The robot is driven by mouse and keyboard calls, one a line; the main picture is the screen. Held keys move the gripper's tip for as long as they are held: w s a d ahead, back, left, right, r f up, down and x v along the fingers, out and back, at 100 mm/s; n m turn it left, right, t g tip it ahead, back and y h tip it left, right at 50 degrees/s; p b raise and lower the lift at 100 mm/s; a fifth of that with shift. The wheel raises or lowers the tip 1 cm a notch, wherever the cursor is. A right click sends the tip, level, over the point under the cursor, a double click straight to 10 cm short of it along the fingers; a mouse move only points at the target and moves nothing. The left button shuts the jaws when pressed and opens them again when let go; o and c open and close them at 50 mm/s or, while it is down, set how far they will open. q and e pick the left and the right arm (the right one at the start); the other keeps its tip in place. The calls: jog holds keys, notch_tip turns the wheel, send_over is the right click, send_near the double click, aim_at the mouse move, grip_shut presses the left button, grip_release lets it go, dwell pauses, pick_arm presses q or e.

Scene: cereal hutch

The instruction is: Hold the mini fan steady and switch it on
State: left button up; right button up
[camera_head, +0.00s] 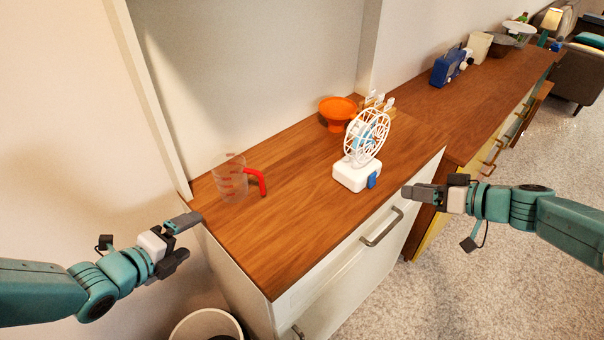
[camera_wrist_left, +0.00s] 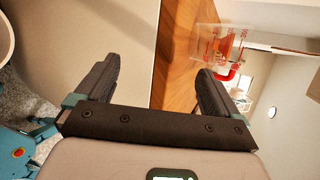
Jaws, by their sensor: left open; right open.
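The mini fan (camera_head: 354,175) stands upright on the wooden counter (camera_head: 285,240), with a white caged head, a white square base and a blue switch (camera_head: 372,180) on the base's front. In the left wrist view the fan (camera_wrist_left: 268,70) is small, at the right. My left gripper (camera_head: 184,240) is open and empty, off the counter's left end and well away from the fan. Its two fingers show apart in the left wrist view (camera_wrist_left: 155,85). My right gripper (camera_head: 408,191) is open and empty, just right of the fan, apart from it, near the counter's front edge.
A clear measuring cup (camera_head: 231,180) with a red handle stands left of the fan. An orange bowl (camera_head: 337,112) stands behind it. A blue device (camera_head: 448,66) sits on the further counter. A bin (camera_head: 207,325) stands on the floor. The counter's front left is clear.

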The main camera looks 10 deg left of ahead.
pick_arm(q)
jog(key=d+r+h, duration=0.2)
jog(key=d+r, duration=0.2)
jog(key=r, duration=0.1)
jog(key=n+t+h, duration=0.3)
jog(key=n+h, duration=0.2)
jog(key=n, duration=1.1)
send_near(357, 138)
jog(key=s+a+f, duration=0.1)
jog(key=a+f, duration=0.2)
jog(key=x, duration=1.5)
jog(key=shift+w+d+r, duration=0.1)
jog(key=shift+w, duration=0.1)
jog(key=shift+c, duration=0.4)
jog(key=c, duration=1.2)
